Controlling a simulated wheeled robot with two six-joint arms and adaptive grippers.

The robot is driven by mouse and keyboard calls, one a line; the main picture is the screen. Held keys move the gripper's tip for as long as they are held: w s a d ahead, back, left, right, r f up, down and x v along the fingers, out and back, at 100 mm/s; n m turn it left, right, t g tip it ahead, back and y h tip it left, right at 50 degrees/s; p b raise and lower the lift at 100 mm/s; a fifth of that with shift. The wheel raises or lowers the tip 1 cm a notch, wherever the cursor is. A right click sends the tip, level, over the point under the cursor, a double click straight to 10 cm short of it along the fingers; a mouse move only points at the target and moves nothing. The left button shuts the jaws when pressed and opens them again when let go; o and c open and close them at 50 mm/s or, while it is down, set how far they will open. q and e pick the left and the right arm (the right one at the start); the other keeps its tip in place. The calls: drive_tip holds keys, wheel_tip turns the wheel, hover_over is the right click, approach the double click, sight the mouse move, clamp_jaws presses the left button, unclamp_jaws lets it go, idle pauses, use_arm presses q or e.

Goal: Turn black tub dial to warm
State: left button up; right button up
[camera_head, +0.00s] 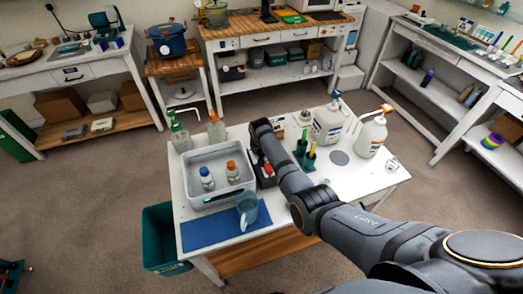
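The grey tub (192,158) stands on the left half of the white worktable, with a blue-capped bottle (207,179) and an orange-capped bottle (232,171) upright in it. A small dark spot shows on the tub's front wall; it is too small to tell whether it is the dial or where it points. My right arm comes in from the lower right, and its end (267,174) is beside the tub's right wall. The fingers are too dark and small to read, and contact with the tub cannot be told. My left gripper is not in view.
A blue mat (205,232) and a clear bluish jug (247,210) are in front of the tub. Two spray bottles (180,137) stand behind it. White pump jugs (328,123) and green-and-yellow tools (309,157) stand right of my arm. A teal bin (158,235) is on the floor.

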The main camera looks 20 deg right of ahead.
drive_tip(key=shift+m, duration=0.3)
drive_tip(key=o, duration=1.2)
drive_tip(key=v, duration=1.2)
drive_tip(key=shift+w+a, duration=0.1)
drive_tip(key=shift+a, duration=0.05)
